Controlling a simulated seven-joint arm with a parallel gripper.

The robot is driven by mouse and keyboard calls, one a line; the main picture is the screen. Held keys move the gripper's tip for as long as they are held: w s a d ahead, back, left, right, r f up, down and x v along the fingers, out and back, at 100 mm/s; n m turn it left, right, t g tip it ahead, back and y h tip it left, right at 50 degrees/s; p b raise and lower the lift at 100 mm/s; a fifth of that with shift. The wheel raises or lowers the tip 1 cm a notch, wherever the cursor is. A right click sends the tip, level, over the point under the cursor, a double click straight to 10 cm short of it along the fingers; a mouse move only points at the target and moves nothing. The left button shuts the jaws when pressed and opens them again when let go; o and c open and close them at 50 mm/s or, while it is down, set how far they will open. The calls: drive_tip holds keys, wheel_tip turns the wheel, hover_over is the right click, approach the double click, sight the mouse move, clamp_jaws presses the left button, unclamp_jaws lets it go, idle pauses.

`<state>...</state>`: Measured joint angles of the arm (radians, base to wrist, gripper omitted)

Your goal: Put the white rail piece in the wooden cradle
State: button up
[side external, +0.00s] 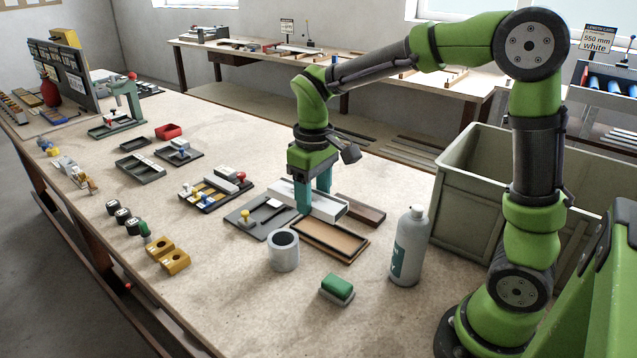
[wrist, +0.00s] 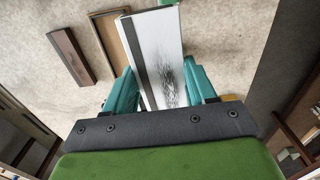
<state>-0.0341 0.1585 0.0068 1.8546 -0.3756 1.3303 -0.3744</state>
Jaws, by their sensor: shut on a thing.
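The white rail piece (side external: 327,205) is a long white bar between the teal fingers of my gripper (side external: 314,197). In the wrist view, the rail (wrist: 167,60) has a dark strip along its left side and dark smudges on its white face. My gripper (wrist: 161,85) is shut on it, one finger on each long side. A shallow wood-framed tray with a tan floor (side external: 328,240), apparently the cradle, lies in front of the rail and looks empty. In the wrist view, the rail's far end partly covers the tray (wrist: 108,38). I cannot tell whether the rail touches the table.
A dark brown wooden block (side external: 360,209) lies right of the rail. A grey plate with a yellow knob (side external: 247,221) is at its left. A grey cup (side external: 284,252), a green-topped block (side external: 337,288) and a bottle (side external: 408,247) stand in front. A large bin (side external: 475,205) is at right.

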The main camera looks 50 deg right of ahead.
drive_tip(key=d+m, duration=0.1)
drive_tip(key=d, duration=0.3)
hover_over(333, 238)
drive_tip(key=shift+n, duration=0.3)
wheel_tip(333, 238, down, 11)
drive_tip(key=shift+f, duration=2.1)
drive_tip(key=shift+f, duration=0.15)
drive_tip(key=shift+f, duration=0.5)
